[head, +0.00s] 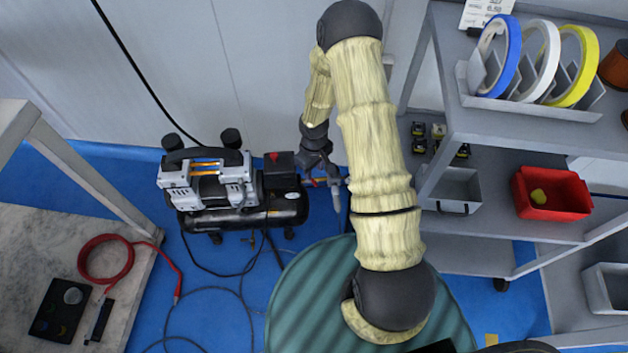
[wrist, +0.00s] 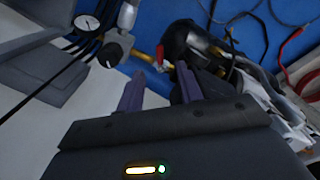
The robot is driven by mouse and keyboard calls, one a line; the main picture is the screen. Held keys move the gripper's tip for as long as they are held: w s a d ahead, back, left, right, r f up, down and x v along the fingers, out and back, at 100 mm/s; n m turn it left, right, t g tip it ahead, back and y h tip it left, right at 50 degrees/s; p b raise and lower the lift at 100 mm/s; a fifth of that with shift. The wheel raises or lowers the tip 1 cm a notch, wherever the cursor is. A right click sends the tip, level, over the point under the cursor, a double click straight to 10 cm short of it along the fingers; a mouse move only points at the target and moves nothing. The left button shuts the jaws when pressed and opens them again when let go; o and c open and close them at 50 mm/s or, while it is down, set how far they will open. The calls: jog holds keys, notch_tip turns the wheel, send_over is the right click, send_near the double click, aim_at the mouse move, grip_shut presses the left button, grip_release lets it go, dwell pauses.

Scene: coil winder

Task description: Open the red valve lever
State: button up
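A small red-orange piece, seemingly the valve lever (head: 319,182), shows just right of the air compressor (head: 230,190) in the head view, partly hidden below my gripper (head: 316,165). In the wrist view, a yellow-orange brass fitting (wrist: 160,54) with a small reddish part lies beyond my gripper (wrist: 160,82), seen between and past the two purple-grey fingertips. The fingers are apart with nothing between them. I cannot tell the lever's exact angle, and no contact with it is visible.
A pressure gauge (wrist: 87,22) and dark knob sit close to the fitting. A ribbed green round top (head: 300,285) stands in front. A shelf cart (head: 455,120) with tape rolls and a red bin (head: 552,194) stands right. A table (head: 45,245) is left; hoses cross the blue floor.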

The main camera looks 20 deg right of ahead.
aim_at(314, 181)
notch_tip(314, 181, down, 6)
jog(key=shift+r+b, duration=0.15)
jog(key=shift+b, duration=0.65)
